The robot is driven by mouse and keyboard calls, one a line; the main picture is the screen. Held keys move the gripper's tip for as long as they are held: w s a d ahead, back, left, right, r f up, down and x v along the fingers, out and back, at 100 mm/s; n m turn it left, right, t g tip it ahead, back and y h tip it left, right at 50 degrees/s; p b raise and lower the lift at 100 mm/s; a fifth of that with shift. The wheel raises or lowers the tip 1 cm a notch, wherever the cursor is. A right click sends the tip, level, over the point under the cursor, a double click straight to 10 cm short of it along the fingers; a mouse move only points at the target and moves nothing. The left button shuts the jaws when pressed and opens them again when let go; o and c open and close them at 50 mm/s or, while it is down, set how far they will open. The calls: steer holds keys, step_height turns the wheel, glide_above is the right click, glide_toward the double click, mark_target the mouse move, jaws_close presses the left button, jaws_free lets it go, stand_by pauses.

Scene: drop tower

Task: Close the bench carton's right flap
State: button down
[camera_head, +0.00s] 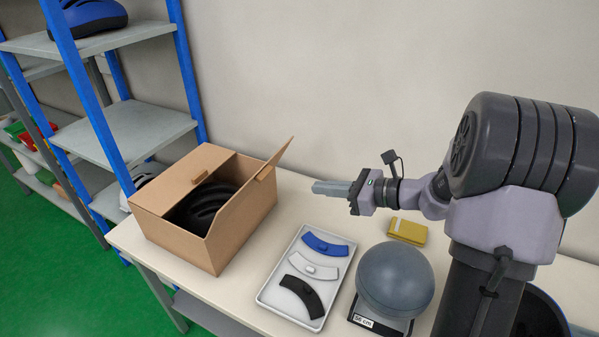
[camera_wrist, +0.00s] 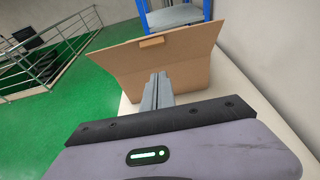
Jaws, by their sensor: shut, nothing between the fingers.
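The bench carton (camera_head: 232,232) is an open brown cardboard box on the left part of the bench, with a black helmet (camera_head: 205,206) inside. Its left flap (camera_head: 185,180) lies folded in over the opening. Its right flap (camera_head: 263,172) stands up and leans outward to the right, with a small tab on it. In the wrist view the raised right flap (camera_wrist: 160,52) is wide and straight ahead of the fingers. My gripper (camera_head: 330,188) is shut and empty, to the right of the flap and apart from it in the head view. Its fingers also show in the wrist view (camera_wrist: 157,90).
A white tray (camera_head: 264,298) with blue, white and black curved pieces lies right of the carton. A grey dome on a stand (camera_head: 395,279) and a yellow item (camera_head: 408,231) are further right. A blue-post shelf (camera_head: 187,75) stands behind left.

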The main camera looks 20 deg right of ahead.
steer(key=w+a+b, duration=0.3)
steer(key=w+a, duration=0.5)
steer(key=shift+a+f, duration=0.15)
steer(key=shift+f, duration=0.2)
